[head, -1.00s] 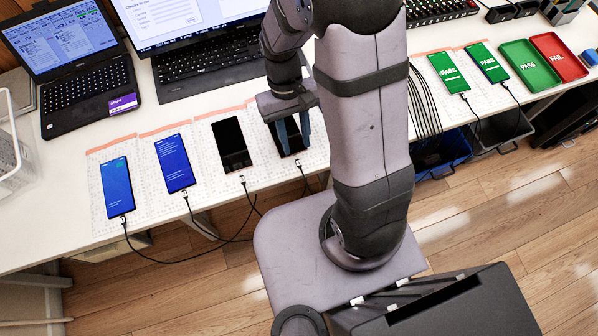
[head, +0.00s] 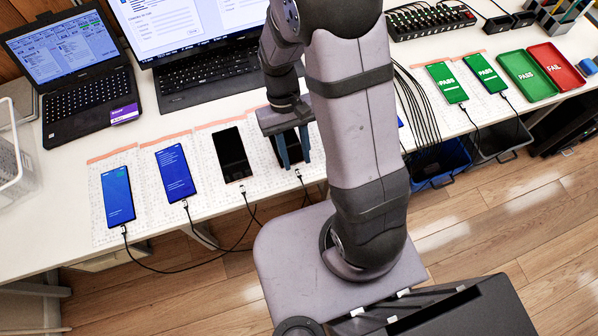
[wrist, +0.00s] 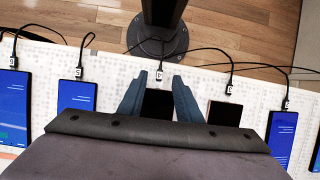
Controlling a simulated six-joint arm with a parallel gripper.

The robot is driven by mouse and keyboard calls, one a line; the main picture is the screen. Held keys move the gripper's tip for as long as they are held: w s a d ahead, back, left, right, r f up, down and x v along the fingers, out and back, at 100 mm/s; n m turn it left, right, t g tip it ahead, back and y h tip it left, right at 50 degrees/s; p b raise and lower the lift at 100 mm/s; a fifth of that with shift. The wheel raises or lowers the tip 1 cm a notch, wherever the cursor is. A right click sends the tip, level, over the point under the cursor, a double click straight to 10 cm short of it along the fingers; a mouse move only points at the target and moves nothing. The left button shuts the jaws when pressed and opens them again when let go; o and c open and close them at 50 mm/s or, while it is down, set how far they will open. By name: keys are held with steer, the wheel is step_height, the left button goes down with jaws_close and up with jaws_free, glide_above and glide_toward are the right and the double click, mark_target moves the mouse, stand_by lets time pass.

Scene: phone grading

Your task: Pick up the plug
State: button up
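A small white-labelled plug (wrist: 159,73) on a black cable sits at the end of a dark phone (wrist: 157,104). In the wrist view my gripper (wrist: 158,76) is open, with one blue finger on each side of the plug and a gap to each. In the head view my gripper (head: 295,165) points down over that phone, and the plug (head: 299,174) shows just in front of the fingertips. Most of the phone is hidden by my gripper in the head view. I cannot tell the exact height of the fingertips above the mat.
Neighbouring plugs (wrist: 229,88) and cables lie on both sides, at a dark phone (head: 232,155) and two blue-screen phones (head: 176,172). The table's front edge is close by the plugs. A laptop (head: 78,108) and green PASS tray (head: 527,77) stand farther off.

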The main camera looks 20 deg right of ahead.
mark_target(300, 176)
steer(key=shift+x, duration=2)
jaws_close()
steer(key=shift+r, duration=0.15)
step_height(300, 176, up, 10)
steer(key=shift+s+p, duration=0.1)
steer(key=shift+p, duration=0.25)
